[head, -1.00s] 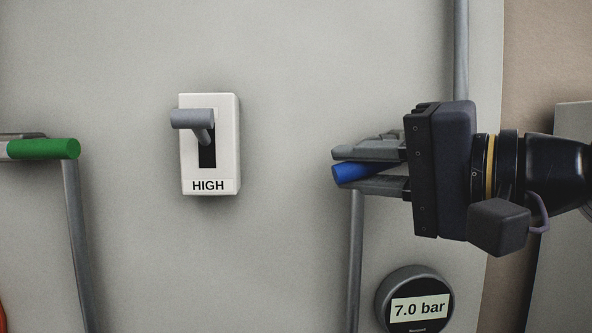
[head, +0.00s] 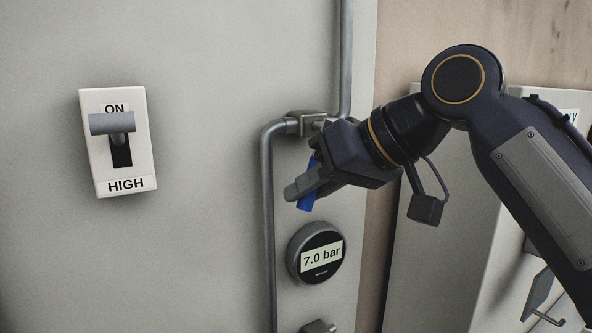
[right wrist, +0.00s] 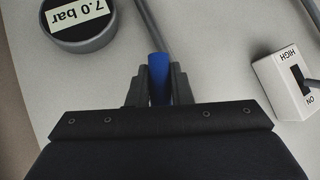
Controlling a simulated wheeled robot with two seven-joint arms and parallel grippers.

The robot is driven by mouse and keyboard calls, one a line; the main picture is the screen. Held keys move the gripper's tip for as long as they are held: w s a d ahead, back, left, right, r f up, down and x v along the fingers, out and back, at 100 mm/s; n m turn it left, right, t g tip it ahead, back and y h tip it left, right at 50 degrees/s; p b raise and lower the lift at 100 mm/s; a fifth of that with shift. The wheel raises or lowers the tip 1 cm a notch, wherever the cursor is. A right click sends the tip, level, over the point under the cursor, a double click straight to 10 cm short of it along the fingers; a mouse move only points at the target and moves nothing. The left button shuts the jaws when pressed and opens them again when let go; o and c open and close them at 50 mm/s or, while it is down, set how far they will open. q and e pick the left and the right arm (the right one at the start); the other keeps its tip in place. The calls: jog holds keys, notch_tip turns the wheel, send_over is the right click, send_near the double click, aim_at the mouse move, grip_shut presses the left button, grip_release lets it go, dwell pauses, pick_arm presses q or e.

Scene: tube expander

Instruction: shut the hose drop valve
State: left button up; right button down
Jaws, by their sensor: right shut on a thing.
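The hose drop valve's metal body (head: 308,123) sits on the pipe, partly covered by my right gripper. Its blue handle (head: 306,203) points steeply down, slightly left, with its tip showing below the fingers. My right gripper (head: 302,190) is shut on this handle. In the right wrist view, the blue handle (right wrist: 158,72) lies between the two dark fingers (right wrist: 158,90). My left gripper is not in view.
A round gauge (head: 317,254) reading 7.0 bar is just below the gripper. A switch plate (head: 118,170) marked ON and HIGH is at left, with bare panel between. A grey pipe (head: 268,220) runs down beside the gauge. A pale cabinet (head: 440,270) stands at right.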

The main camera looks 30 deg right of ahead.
jog(key=shift+d+f+n+h, duration=0.15)
jog(key=shift+d+n+h, duration=0.65)
jog(key=shift+d+h, duration=0.75)
jog(key=c, duration=1.3)
grip_release()
jog(key=shift+a, duration=0.1)
jog(key=v, duration=0.7)
jog(key=shift+s+r, duration=0.25)
jog(key=shift+r, duration=0.05)
